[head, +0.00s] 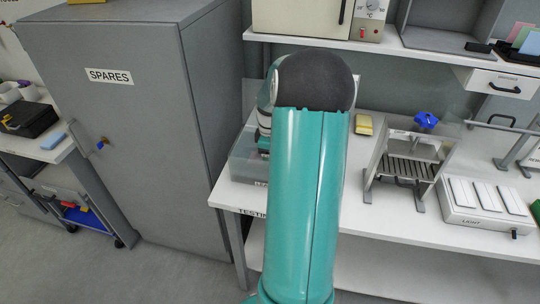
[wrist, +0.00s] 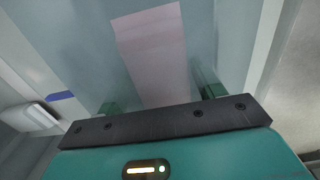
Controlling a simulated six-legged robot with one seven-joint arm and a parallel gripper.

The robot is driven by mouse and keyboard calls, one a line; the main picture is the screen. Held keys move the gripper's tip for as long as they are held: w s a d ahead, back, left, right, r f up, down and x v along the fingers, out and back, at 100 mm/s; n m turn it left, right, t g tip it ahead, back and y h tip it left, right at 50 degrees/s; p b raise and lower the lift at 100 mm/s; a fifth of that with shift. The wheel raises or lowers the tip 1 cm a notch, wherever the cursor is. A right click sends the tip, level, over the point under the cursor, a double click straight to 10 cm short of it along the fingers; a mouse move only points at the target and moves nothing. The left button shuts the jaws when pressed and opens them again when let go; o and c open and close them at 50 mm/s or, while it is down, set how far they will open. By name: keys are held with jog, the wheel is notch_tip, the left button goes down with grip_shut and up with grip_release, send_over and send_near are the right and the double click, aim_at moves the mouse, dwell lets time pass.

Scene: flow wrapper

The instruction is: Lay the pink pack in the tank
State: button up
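The clear tank (head: 243,166) stands at the left end of the white bench, partly hidden behind my arm. My gripper is at the tank, mostly hidden by my arm in the head view. In the wrist view my gripper (wrist: 160,98) has its two green fingers apart. The flat pink pack (wrist: 152,48) shows between and beyond them, with a gap on each side. It appears to lie on the bluish-grey floor inside the tank's see-through walls (wrist: 250,45). The pack does not show in the head view.
A grey SPARES cabinet (head: 120,130) stands left of the bench. Right of my arm are a yellow block (head: 363,125), a framed rack with a blue knob (head: 426,120) and a white LIGHT box (head: 484,203). A shelf (head: 400,46) runs above.

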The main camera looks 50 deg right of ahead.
jog(key=shift+o, duration=1.4)
notch_tip(320, 180, up, 14)
jog(key=shift+f, duration=0.1)
jog(key=w+a+r+m+t+h, duration=0.1)
jog(key=a+r, duration=0.3)
jog(key=a, duration=0.7)
jog(key=w+a+r+m+t+h, duration=0.1)
jog(key=w+a+r, duration=0.15)
jog(key=a, duration=0.75)
jog(key=s+a+m+t+y, duration=0.1)
jog(key=s+a, duration=0.4)
jog(key=a, duration=0.5)
jog(key=s+a+m+t+y, duration=0.1)
jog(key=s+a+t, duration=0.1)
jog(key=s+a, duration=0.4)
jog(key=a, duration=0.4)
jog(key=shift+a+f+m+t, duration=0.2)
jog(key=shift+m+t, duration=0.1)
